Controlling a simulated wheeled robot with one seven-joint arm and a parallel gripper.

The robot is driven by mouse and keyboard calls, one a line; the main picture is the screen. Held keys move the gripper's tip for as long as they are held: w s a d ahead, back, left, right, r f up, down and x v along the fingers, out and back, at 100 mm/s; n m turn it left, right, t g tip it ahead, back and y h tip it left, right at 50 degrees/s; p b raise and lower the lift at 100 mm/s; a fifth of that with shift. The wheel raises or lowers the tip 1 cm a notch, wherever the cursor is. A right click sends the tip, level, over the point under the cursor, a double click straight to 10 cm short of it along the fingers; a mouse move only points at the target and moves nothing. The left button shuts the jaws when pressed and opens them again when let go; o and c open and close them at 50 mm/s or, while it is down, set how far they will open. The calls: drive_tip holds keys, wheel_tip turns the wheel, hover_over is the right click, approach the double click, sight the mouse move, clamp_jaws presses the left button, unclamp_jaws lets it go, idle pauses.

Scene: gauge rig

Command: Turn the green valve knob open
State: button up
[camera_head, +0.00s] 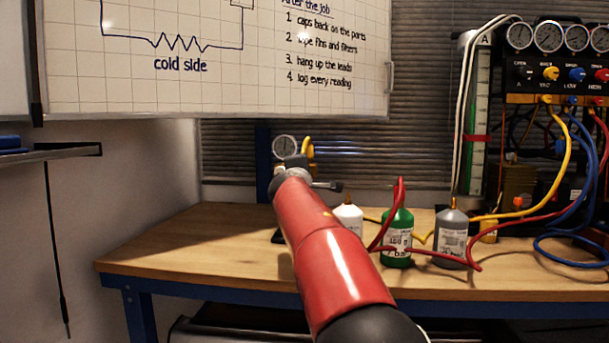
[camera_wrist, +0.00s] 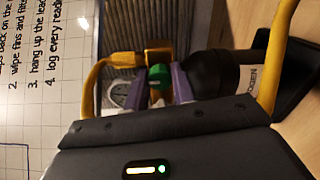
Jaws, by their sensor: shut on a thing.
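The green valve knob (camera_wrist: 158,76) shows in the wrist view, on a brass-coloured fitting (camera_wrist: 158,50). My gripper (camera_wrist: 162,83) has its purple fingertips on either side of the knob and is shut on it. A round gauge (camera_wrist: 120,93) sits beside the fitting; a gauge (camera_head: 285,146) also shows in the head view, just above the end of my red arm. In the head view my arm's end hides the knob. The knob's turn angle cannot be told.
White (camera_head: 349,217), green (camera_head: 397,240) and grey (camera_head: 451,236) bottles stand on the wooden bench (camera_head: 190,250) right of my arm. Red, yellow and blue hoses run to a gauge manifold (camera_head: 550,72) at the right. The bench's left end is clear. A whiteboard (camera_head: 220,60) hangs above.

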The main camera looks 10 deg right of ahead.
drive_tip(key=shift+f, duration=0.1)
drive_tip(key=o, duration=1)
drive_tip(key=b+v, duration=0.3)
drive_tip(key=v, duration=0.4)
drive_tip(key=shift+s+a, duration=0.2)
drive_tip(key=shift+s, duration=0.15)
drive_tip(key=shift+d, duration=0.1)
